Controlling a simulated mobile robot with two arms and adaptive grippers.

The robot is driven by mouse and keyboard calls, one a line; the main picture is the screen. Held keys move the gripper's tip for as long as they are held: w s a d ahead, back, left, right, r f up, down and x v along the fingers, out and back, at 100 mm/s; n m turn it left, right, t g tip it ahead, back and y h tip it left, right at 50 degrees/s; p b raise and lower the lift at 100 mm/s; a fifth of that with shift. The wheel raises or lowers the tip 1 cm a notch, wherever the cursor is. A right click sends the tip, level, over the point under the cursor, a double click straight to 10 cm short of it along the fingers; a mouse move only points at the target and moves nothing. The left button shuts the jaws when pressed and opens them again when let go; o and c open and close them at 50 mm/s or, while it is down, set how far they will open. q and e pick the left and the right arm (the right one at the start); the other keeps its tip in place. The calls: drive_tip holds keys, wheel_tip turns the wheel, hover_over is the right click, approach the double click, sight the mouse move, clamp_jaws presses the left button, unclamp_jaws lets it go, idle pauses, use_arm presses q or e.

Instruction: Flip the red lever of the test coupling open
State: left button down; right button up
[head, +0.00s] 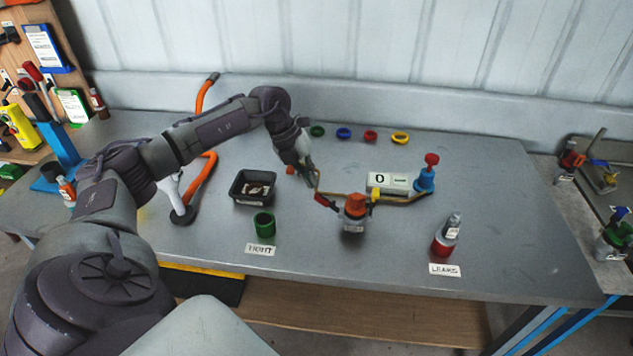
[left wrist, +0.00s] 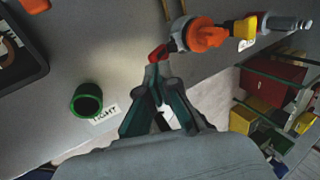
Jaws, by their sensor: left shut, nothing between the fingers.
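The test coupling (head: 354,208) stands on the grey bench with an orange top. Its red lever (head: 322,199) sticks out to the left, and a yellow part (head: 376,194) is on its right. In the left wrist view the coupling (left wrist: 203,36) is above the fingers, and the red lever (left wrist: 157,53) lies just beyond the fingertips. My left gripper (head: 312,182) is shut and empty, close to the lever's outer end; it also shows in the left wrist view (left wrist: 156,76). I cannot tell if the tips touch the lever. My right gripper is not in view.
A black tray (head: 238,188) and a green cup (head: 264,224) stand left of the coupling. A white display box (head: 392,181), a blue fitting with a red knob (head: 428,175) and a bottle (head: 446,236) are to the right. Coloured rings (head: 370,136) lie behind.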

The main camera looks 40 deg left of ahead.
use_arm(q)
drive_tip(key=p+v, duration=0.2)
drive_tip(key=v, duration=0.4)
drive_tip(key=shift+p, duration=0.35)
drive_tip(key=shift+s+a, duration=0.1)
drive_tip(key=shift+a, duration=0.05)
